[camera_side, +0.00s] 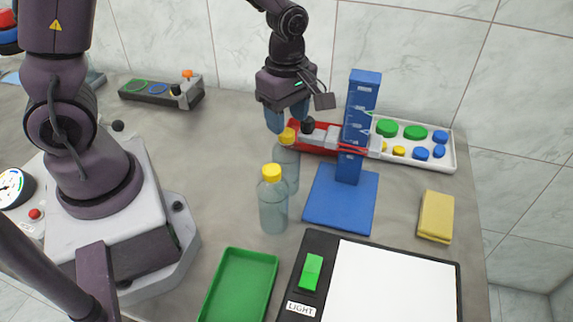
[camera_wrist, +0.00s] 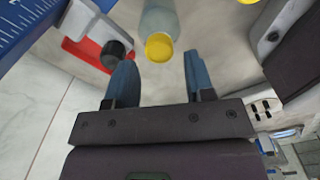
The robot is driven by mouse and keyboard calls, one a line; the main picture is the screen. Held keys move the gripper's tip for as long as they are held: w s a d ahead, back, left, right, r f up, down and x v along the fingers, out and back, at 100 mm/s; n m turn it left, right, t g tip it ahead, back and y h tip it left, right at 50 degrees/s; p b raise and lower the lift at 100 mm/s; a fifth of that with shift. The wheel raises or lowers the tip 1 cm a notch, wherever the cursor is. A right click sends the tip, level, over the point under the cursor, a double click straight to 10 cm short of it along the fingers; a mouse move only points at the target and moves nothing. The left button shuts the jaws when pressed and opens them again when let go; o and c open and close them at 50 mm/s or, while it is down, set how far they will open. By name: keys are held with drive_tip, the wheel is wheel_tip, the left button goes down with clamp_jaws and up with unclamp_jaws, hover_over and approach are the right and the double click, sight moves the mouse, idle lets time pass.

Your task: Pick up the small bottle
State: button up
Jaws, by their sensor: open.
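Two clear bottles with yellow caps stand upright on the table in the side view. The front bottle (camera_side: 273,208) looks larger. The rear, seemingly smaller bottle (camera_side: 287,162) is partly hidden behind it. My gripper (camera_side: 288,117) is open and empty, with its blue fingers just above the rear bottle's cap. In the wrist view a yellow-capped bottle (camera_wrist: 160,22) lies ahead of the gap between the fingers of my gripper (camera_wrist: 159,62). No contact with it is visible.
A blue stand (camera_side: 340,205) with an upright ruled post is close right of the bottles. A red holder (camera_side: 300,150) with a black knob (camera_side: 307,125) sits behind. A white cap tray (camera_side: 440,157), yellow sponge (camera_side: 436,215), green tray (camera_side: 238,285) and light panel (camera_side: 395,285) surround the area.

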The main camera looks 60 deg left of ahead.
sight(287, 132)
wheel_tip(287, 132, down, 5)
drive_tip(key=shift+a+f, duration=0.1)
drive_tip(key=shift+c, duration=0.5)
clamp_jaws()
